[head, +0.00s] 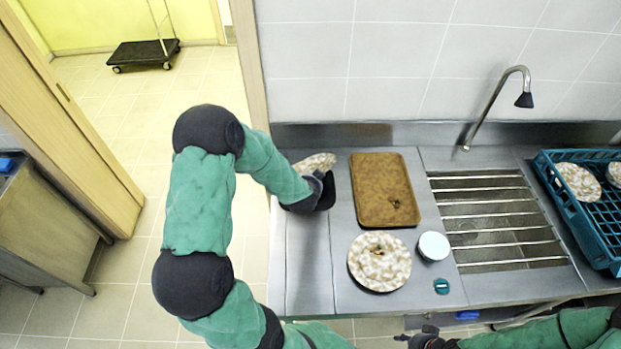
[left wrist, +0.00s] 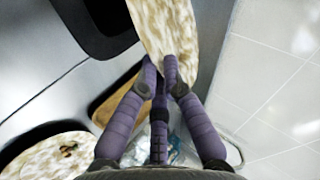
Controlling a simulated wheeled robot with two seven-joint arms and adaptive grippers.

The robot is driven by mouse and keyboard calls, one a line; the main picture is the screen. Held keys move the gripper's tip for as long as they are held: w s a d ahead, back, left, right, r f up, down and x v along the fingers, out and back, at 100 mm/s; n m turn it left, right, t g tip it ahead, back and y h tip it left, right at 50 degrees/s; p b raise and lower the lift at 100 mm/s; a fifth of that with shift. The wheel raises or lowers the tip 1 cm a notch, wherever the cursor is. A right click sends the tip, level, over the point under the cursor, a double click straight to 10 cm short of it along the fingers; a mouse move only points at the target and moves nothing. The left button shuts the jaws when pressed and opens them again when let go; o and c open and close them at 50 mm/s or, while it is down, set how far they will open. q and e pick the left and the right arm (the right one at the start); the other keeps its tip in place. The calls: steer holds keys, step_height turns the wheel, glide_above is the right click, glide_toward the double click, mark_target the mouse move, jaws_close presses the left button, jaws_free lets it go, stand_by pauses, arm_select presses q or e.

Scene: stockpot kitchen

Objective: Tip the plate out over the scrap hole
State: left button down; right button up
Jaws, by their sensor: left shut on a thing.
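My left gripper (head: 318,184) is at the left end of the steel counter. In the left wrist view its purple fingers (left wrist: 165,75) are shut on the rim of a beige speckled plate (left wrist: 165,25). The held plate (head: 315,163) shows only in part in the head view, steeply tilted, behind my gripper. A black-rimmed dark opening (left wrist: 95,30), apparently the scrap hole, lies beside the held plate in the wrist view; my gripper mostly covers that spot in the head view. Whether scraps are on the held plate cannot be seen. My right gripper (head: 425,340) is low at the counter's front edge.
A brown tray (head: 372,180) with a few dark scraps lies right of my left gripper. Another speckled plate (head: 379,275) with scraps, a white round container (head: 433,246) and a small teal item (head: 441,286) are in front. A slatted sink, tap (head: 492,105) and blue rack (head: 561,200) stand right.

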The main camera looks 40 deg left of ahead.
arm_select(q)
steer(key=f+y+b, duration=0.1)
steer(key=f+b, duration=0.2)
steer(key=b, duration=0.2)
steer(key=f+m+t+y+b, duration=0.1)
steer(key=f+y+b, duration=0.1)
steer(key=b, duration=0.3)
steer(key=f+m+y+b, duration=0.1)
steer(key=f+y+b, duration=0.1)
steer(key=f+b, duration=0.2)
steer(key=shift+d+f+t+b, duration=0.3)
steer(key=shift+f+b, duration=0.1)
steer(key=shift+f, duration=0.1)
steer(key=shift+f+m+y+b, duration=0.3)
steer(key=shift+f+m+b, duration=0.1)
steer(key=shift+b, duration=0.45)
